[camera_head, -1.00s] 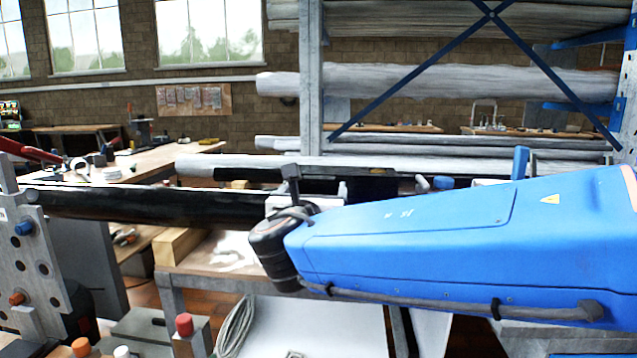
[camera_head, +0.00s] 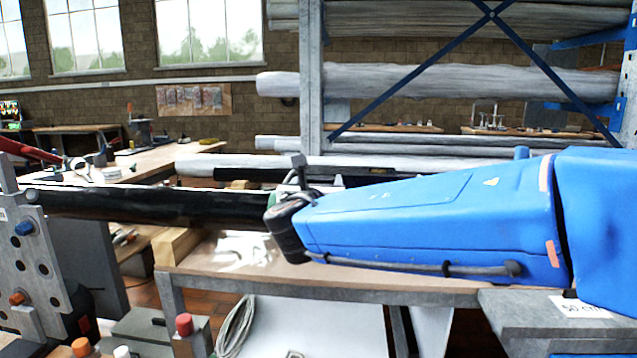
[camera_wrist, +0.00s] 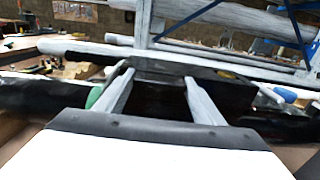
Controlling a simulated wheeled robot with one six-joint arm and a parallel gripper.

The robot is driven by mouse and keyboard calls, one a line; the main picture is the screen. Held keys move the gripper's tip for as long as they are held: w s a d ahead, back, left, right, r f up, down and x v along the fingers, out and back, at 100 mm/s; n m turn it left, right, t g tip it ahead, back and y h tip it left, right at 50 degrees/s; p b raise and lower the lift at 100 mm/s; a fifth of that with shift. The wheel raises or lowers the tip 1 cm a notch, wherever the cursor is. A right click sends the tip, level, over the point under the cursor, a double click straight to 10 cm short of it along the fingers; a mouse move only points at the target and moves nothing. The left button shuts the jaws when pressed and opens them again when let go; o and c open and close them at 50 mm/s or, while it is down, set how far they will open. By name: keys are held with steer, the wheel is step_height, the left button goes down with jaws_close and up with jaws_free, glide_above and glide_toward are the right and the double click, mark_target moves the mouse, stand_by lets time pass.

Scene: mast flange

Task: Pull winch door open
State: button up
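A long black mast (camera_head: 150,204) lies horizontally across the head view, its left end at a grey drilled plate. It also shows across the wrist view (camera_wrist: 40,96). In the wrist view my gripper (camera_wrist: 160,80) has its two pale fingers well apart, with nothing clearly held between them. A dark, box-like part (camera_wrist: 165,98) of the mast area lies behind and between the fingers. I cannot make out which part is the winch door, or whether a finger touches it. In the head view my blue arm hides the right part of the mast, and the fingertips are hard to see.
A grey drilled bracket (camera_head: 38,265) with knobs stands at the front left. A wooden block (camera_head: 178,246) and a workbench (camera_head: 330,276) lie below the mast. A rack with wrapped poles (camera_head: 460,82) stands behind. A green part (camera_wrist: 95,97) shows beside the left finger.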

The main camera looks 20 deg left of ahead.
steer(key=c, duration=0.5)
steer(key=shift+c, duration=0.2)
steer(key=shift+r, duration=0.1)
